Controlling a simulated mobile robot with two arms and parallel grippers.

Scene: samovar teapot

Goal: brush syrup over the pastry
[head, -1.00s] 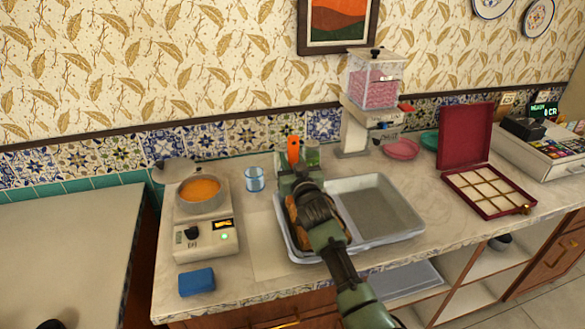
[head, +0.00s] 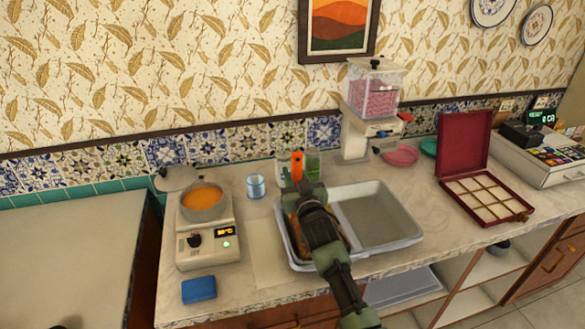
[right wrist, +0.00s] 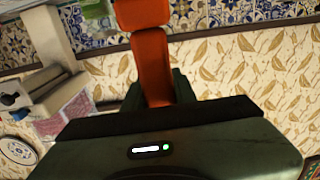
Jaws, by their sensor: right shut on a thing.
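My right gripper (head: 300,187) is over the left half of the metal tray (head: 413,236). It is shut on an orange handle (head: 297,166), likely the brush, which stands up above the fingers. In the right wrist view the orange handle (right wrist: 152,60) runs between the two dark fingers. The brush's bristles are hidden. Brown pastry (head: 294,210) lies in the left part of the tray, mostly covered by my arm. Whether the brush touches it cannot be seen. Orange syrup (head: 202,197) fills a pan (head: 204,214) on the hot plate.
The hot plate (head: 208,243) stands left of the tray, with a blue sponge (head: 199,289) in front. A blue glass (head: 256,186) and small jars (head: 313,164) stand behind. A pink dispenser (head: 374,98) and an open red box (head: 465,147) are to the right.

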